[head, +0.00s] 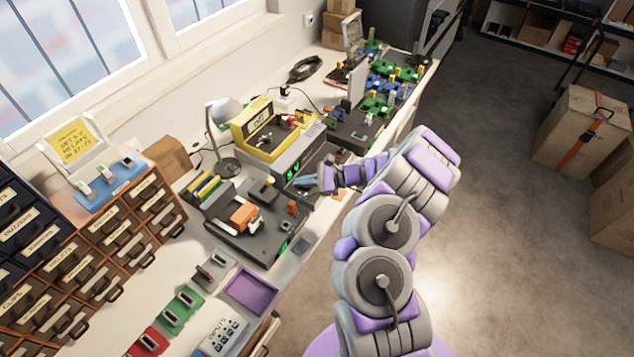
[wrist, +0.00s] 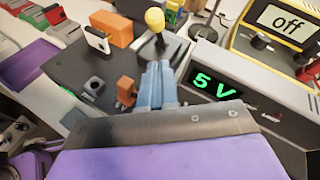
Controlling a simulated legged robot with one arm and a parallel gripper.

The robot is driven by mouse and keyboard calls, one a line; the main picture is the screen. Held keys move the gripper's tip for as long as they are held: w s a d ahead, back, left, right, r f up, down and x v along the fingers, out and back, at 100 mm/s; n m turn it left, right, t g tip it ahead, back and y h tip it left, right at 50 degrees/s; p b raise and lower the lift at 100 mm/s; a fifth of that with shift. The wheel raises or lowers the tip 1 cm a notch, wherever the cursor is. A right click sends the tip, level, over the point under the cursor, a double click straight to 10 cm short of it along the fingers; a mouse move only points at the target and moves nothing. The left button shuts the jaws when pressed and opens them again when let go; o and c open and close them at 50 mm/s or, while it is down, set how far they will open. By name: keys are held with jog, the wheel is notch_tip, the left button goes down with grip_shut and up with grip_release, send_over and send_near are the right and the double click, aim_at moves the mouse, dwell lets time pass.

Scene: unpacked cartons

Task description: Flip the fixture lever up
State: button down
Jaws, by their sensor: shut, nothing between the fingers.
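The fixture (wrist: 70,66) is a dark grey box on the bench; in the head view the fixture (head: 236,246) lies left of my gripper. Its lever (wrist: 155,20) has a yellow ball knob on a dark stem and stands at the top of the wrist view, beyond my fingertips. Whether it counts as up or down I cannot tell. An orange block (wrist: 112,29) sits on the fixture beside the lever. My gripper (wrist: 157,68) is shut and empty, apart from the lever knob. In the head view my gripper (head: 308,183) is beside the fixture's right end.
A small orange part (wrist: 127,88) is just left of my fingers. A desk lamp (head: 224,112) and a purple tray (head: 250,291) stand on the bench.

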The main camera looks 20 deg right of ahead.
jog(key=b, duration=0.1)
send_near(266, 184)
jog(key=shift+w+a+f, duration=1.05)
jog(key=shift+w+a, duration=0.2)
jog(key=shift+a, duration=0.05)
jog(key=shift+d, duration=0.1)
